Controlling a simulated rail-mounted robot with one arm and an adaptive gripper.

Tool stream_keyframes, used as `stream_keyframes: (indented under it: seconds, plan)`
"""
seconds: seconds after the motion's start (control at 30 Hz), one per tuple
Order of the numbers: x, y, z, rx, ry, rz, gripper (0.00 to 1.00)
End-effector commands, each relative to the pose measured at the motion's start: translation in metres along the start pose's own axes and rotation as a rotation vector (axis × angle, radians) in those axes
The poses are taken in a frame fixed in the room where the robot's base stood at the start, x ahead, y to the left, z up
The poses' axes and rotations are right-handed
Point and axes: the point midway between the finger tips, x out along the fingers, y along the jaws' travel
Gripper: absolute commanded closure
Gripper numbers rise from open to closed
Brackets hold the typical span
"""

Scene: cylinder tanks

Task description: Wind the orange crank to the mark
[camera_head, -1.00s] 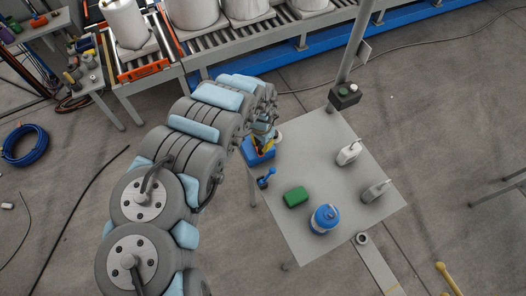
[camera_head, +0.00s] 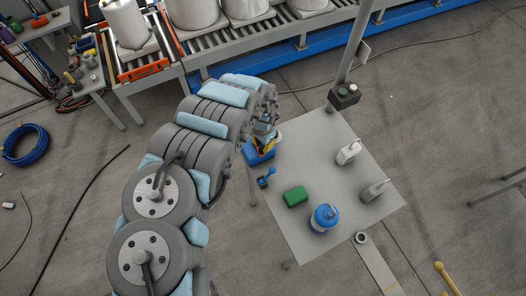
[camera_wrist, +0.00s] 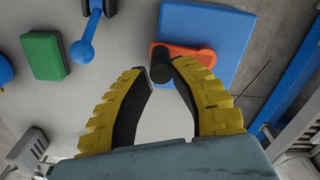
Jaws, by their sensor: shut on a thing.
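The orange crank (camera_wrist: 205,54) lies against a blue block (camera_wrist: 222,32) in the wrist view. It has a dark cylindrical handle (camera_wrist: 194,70). My gripper (camera_wrist: 172,72) has two yellow, ribbed fingers with dark inner pads. Its tips are closed at the dark handle, one on each side of it. In the head view the blue block (camera_head: 258,157) sits at the table's left corner, with my gripper (camera_head: 265,141) over it. My arm covers much of the crank there. I cannot make out the mark in either view.
A post with a button box (camera_head: 345,94) stands at the far edge. A conveyor (camera_head: 215,50) runs behind.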

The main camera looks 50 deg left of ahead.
Motion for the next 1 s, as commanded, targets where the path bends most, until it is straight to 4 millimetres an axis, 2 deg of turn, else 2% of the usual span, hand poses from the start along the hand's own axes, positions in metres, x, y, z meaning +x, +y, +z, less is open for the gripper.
stream_keyframes:
  seconds: [0.13,0.17,0.2,0.57,1.0]
  plan:
    - [0.001,0.002,0.0,0.001,-0.002,0.003,0.87]
    - [0.001,0.002,0.0,0.001,-0.002,0.003,0.67]
    - [0.001,0.002,0.0,0.001,-0.002,0.003,0.6]
    - [-0.002,0.001,0.0,0.0,0.0,0.001,0.6]
    - [-0.03,0.0,-0.001,-0.001,0.001,0.0,0.6]
